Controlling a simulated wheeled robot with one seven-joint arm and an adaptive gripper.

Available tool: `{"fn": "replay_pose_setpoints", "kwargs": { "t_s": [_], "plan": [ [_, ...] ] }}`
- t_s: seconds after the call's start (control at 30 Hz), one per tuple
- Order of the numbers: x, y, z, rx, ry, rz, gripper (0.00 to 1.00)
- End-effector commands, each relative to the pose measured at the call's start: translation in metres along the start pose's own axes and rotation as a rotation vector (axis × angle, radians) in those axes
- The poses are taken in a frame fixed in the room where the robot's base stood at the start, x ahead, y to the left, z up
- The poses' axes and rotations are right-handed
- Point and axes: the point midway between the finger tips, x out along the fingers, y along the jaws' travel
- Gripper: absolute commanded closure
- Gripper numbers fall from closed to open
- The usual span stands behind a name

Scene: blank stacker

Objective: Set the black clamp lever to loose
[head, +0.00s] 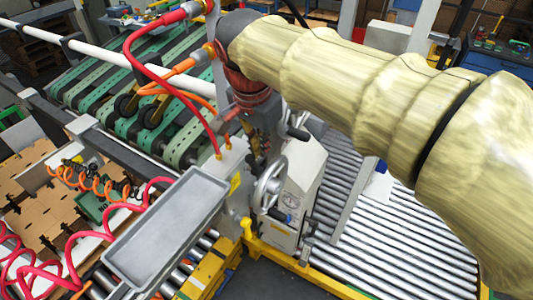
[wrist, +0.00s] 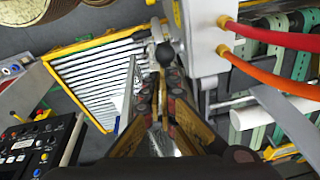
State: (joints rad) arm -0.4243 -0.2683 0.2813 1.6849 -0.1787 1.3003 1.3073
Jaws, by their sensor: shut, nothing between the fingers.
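The black clamp lever (head: 298,133) appears to be the dark handle on the upper part of the grey machine, just right of my gripper in the head view. In the wrist view a black rounded knob (wrist: 165,53), probably the end of this lever, shows just beyond my fingertips. My gripper (head: 260,165) points down beside the machine and is shut and empty. In the wrist view its fingers (wrist: 168,78) are together, close to the knob; I cannot tell whether they touch it. The lever's base and setting marks are hidden or too small to read.
A metal handwheel (head: 268,185) and a pale cabinet with a gauge (head: 306,180) stand below my gripper. A grey tray (head: 168,228) is to the left. Red hoses (head: 165,85) hang close to my arm. A roller conveyor (head: 400,240) lies to the right.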

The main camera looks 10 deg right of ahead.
Motion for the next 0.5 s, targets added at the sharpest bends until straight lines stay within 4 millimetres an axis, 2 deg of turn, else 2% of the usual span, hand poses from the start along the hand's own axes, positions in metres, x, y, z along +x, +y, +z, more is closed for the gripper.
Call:
{"fn": "replay_pose_setpoints", "kwargs": {
  "t_s": [0.03, 0.5],
  "plan": [
    [0.007, 0.001, 0.009, -0.012, 0.041, -0.012, 1.0],
    [0.01, 0.008, 0.046, -0.03, 0.446, -0.09, 1.0]
  ]
}}
